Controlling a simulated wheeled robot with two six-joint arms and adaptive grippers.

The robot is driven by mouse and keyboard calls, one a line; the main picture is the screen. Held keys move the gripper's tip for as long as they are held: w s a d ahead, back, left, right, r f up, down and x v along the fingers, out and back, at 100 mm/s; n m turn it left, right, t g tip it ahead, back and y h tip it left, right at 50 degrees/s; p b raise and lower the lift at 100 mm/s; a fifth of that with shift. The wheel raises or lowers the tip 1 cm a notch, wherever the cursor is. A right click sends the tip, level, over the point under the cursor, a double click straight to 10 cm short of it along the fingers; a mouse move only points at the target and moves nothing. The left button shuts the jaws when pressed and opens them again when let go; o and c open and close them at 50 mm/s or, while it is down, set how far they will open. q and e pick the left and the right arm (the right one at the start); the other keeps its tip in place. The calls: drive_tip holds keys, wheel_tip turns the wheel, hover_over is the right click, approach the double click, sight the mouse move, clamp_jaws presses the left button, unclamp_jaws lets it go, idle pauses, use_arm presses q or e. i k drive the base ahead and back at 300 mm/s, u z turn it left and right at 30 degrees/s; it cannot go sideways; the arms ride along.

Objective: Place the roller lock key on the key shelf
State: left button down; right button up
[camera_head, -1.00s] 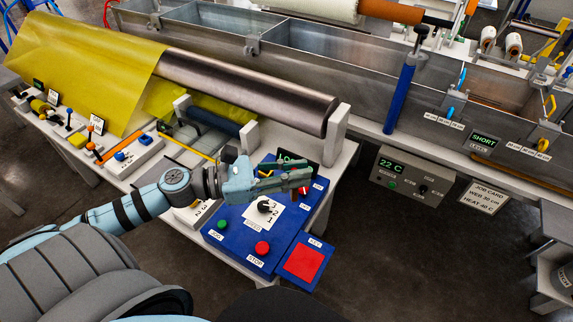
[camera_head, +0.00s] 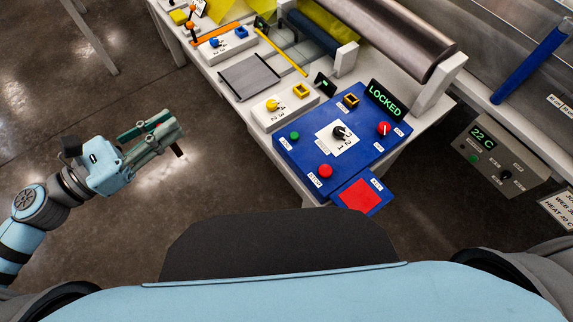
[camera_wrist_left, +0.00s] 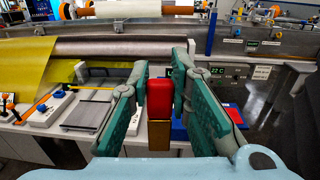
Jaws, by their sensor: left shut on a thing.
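My left gripper (camera_head: 166,132) is out over the bare floor, left of the worktable in the head view. In the left wrist view its two green fingers (camera_wrist_left: 160,75) are shut on the roller lock key (camera_wrist_left: 159,98), which has a red block above a gold-coloured one. In the head view the fingers mostly hide the key. The key shelf (camera_head: 373,208) is a small blue plate with a red square, at the near corner of the blue control panel (camera_head: 300,154); nothing lies on it. My right gripper is out of view.
The panel carries a black dial (camera_head: 338,132), a red knob (camera_head: 384,128), green and red buttons, and a yellow-rimmed square (camera_head: 350,100). A display (camera_head: 386,101) reads LOCKED. A large metal roller (camera_head: 400,35) lies behind. Open floor separates gripper and table.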

sight(360, 198)
drive_tip(key=u, duration=0.8)
drive_tip(key=k, duration=1.4)
drive_tip(key=z, duration=2.2)
